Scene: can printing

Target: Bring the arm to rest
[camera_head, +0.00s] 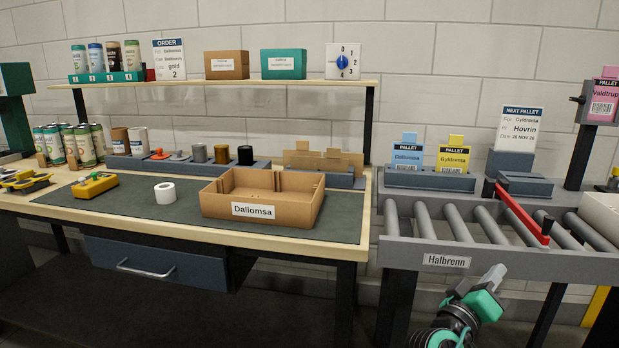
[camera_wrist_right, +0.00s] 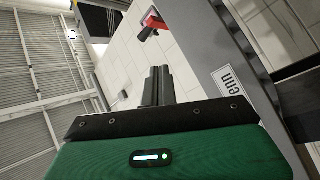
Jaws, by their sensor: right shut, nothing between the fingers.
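My right gripper (camera_head: 494,275) is in the head view at the lower right, in front of the roller conveyor (camera_head: 440,262) and its "Halbrenn" label. In the right wrist view its two dark fingers (camera_wrist_right: 158,86) are together with nothing between them. The conveyor's front rail (camera_wrist_right: 232,78) runs along the right of that view, apart from the fingers. My left gripper is in neither view.
An open cardboard box (camera_head: 262,198) labelled "Dallomsa" stands on the workbench mat (camera_head: 130,203). A white roll (camera_head: 165,192) and a yellow device (camera_head: 95,186) lie left of it. A red bar (camera_head: 522,212) crosses the conveyor rollers. Floor left of my right arm looks clear.

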